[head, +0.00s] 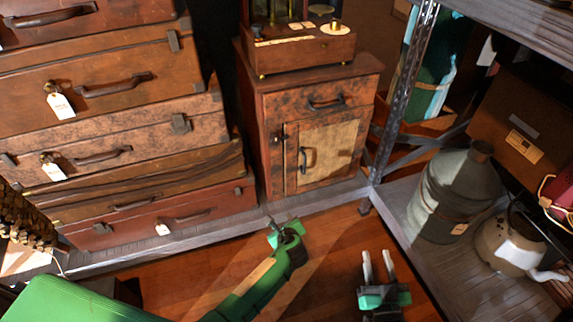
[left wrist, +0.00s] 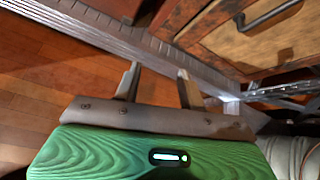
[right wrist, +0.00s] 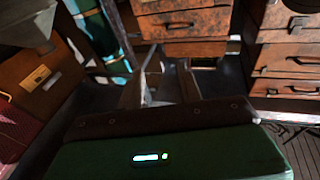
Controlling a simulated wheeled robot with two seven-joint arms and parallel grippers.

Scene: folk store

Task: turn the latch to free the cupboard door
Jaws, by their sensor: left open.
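A small wooden cupboard (head: 370,92) stands against the back wall in the head view, with a drawer on top. Its pale-panelled door (head: 338,150) appears shut and has a dark handle (head: 303,160). A small dark latch (head: 284,136) seems to sit at the door's left edge; its exact turn is too small to tell. My left gripper (head: 281,222) is open and empty, low in front of the cupboard and apart from it. In the left wrist view its spread fingers (left wrist: 157,75) point towards the plinth. My right gripper (head: 377,256) is open and empty over the floor, further right.
Stacked brown suitcases (head: 110,90) with tags stand left of the cupboard. A metal shelf post (head: 402,95) rises close on its right, beside a shelf with a big grey bottle (head: 455,195). A wooden box (head: 300,47) sits on top. The floor (head: 325,255) ahead is clear.

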